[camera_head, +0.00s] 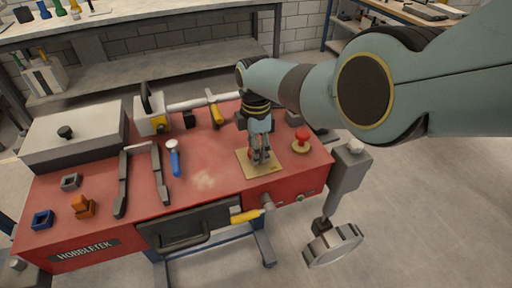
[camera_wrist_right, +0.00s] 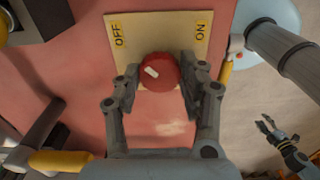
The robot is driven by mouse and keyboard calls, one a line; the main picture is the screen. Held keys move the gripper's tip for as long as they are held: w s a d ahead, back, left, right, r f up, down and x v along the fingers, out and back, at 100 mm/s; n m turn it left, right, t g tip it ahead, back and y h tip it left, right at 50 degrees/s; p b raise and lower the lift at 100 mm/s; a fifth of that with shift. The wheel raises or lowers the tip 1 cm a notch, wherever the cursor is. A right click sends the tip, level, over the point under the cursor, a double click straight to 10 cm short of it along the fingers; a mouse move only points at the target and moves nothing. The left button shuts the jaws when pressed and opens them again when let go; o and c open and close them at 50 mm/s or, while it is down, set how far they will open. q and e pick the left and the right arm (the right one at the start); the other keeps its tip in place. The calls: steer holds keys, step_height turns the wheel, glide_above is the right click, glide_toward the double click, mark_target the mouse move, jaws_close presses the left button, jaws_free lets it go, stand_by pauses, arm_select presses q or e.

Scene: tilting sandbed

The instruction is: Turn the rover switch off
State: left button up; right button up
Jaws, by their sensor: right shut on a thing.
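The rover switch is a red round knob (camera_wrist_right: 160,72) with a white mark, on a tan plate (camera_wrist_right: 185,22) labelled OFF and ON. The white mark lies on the knob's upper left, on the OFF side in the wrist view. My right gripper (camera_wrist_right: 158,84) is shut on the knob, one finger at each side. In the head view my right gripper (camera_head: 260,157) points down over the plate (camera_head: 244,160) and mostly hides the knob. My left gripper (camera_wrist_right: 267,128) shows small at the right wrist view's lower right, empty, with its fingers apart.
A red mushroom button (camera_head: 302,137) stands right of the plate. A lever with a yellow handle (camera_head: 246,216) sticks out of the bench (camera_head: 110,235) front. A blue-handled tool (camera_head: 175,162) and dark rails lie to the left. A round metal wheel (camera_head: 333,244) hangs at the right.

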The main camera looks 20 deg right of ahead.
stand_by(0.4)
steer(key=o, duration=1.2)
steer(key=shift+c, duration=0.2)
steer(key=shift+r, duration=0.1)
step_height(320, 180, up, 12)
